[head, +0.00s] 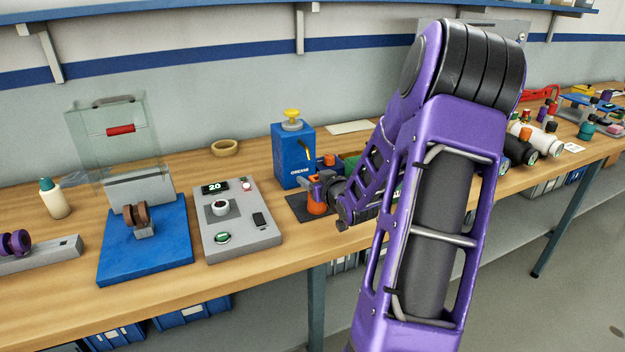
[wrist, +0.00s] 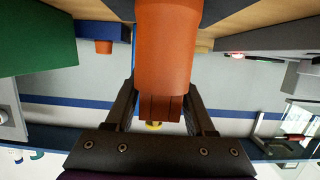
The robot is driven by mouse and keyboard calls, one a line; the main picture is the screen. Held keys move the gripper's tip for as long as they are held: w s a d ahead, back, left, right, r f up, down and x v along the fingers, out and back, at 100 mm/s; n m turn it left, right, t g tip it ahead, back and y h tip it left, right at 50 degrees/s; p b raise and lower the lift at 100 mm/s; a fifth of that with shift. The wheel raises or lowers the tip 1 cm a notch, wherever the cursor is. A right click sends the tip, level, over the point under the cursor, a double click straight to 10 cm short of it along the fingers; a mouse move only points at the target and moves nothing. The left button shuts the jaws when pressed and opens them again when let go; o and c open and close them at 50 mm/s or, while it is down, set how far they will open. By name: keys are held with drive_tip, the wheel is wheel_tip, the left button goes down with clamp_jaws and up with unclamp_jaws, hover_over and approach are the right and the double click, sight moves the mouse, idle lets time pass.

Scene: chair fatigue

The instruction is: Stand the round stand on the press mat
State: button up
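An orange round piece with a wide, tapered body and a flat tab, apparently the round stand (head: 317,208), is upright at my gripper (head: 318,188). In the wrist view the orange stand (wrist: 165,50) fills the middle, and my gripper (wrist: 160,108) has its two fingers closed on the tab. A dark flat mat, apparently the press mat (head: 294,207), lies before the blue grease press (head: 291,160) with a yellow knob. The stand appears over the mat's right part; I cannot tell whether its base touches. My forearm hides the area to the right.
A grey unit with a display (head: 240,240) stands left of the mat. Left of it is a blue base (head: 145,265) with a clear guard. A tan ring (head: 225,147) lies behind. The table's front edge is close to the mat.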

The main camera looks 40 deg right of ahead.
drive_tip(key=shift+o, duration=1)
drive_tip(key=shift+r, duration=0.15)
drive_tip(key=shift+s+r, duration=0.15)
drive_tip(key=shift+s, duration=0.15)
drive_tip(key=p+v, duration=0.1)
drive_tip(key=v, duration=1)
drive_tip(key=shift+s+p, duration=0.2)
drive_tip(key=shift+p, duration=0.15)
drive_tip(key=shift+w+a, duration=0.1)
drive_tip(key=shift+a, duration=0.05)
